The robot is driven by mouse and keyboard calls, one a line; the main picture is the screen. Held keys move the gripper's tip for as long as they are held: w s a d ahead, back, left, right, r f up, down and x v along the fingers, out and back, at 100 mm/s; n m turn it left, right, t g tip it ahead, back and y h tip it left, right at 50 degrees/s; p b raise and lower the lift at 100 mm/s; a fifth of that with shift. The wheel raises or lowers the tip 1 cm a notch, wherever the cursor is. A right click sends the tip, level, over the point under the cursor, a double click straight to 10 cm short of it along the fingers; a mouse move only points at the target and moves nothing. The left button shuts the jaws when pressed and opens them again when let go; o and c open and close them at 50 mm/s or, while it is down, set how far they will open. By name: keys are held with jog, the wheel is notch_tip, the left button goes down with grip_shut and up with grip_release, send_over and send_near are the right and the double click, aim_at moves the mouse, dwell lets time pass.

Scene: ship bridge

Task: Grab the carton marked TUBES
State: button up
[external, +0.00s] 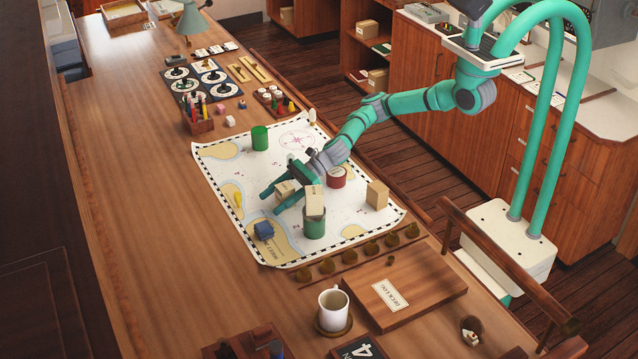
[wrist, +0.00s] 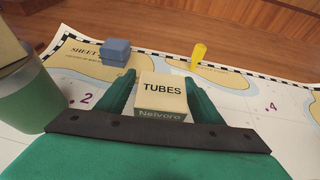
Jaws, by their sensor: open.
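The carton marked TUBES (wrist: 162,88) is a small cream box on the chart, its lettering facing up in the wrist view. In the external view the carton (external: 284,189) is partly hidden by my gripper and another box. My gripper (external: 272,202) is low over the chart, open, with its fingers pointing left. In the wrist view the green fingers of my gripper (wrist: 160,80) stand on either side of the carton. I cannot tell whether either finger touches it.
A green can (external: 314,228) with a tan box (external: 315,200) on top stands close beside my gripper. A red can (external: 336,177) and another carton (external: 377,194) stand to the right.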

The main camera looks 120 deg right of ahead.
jog(key=shift+w+f, duration=0.1)
jog(key=shift+w, duration=0.1)
jog(key=c, duration=1.2)
jog(key=shift+r, duration=0.25)
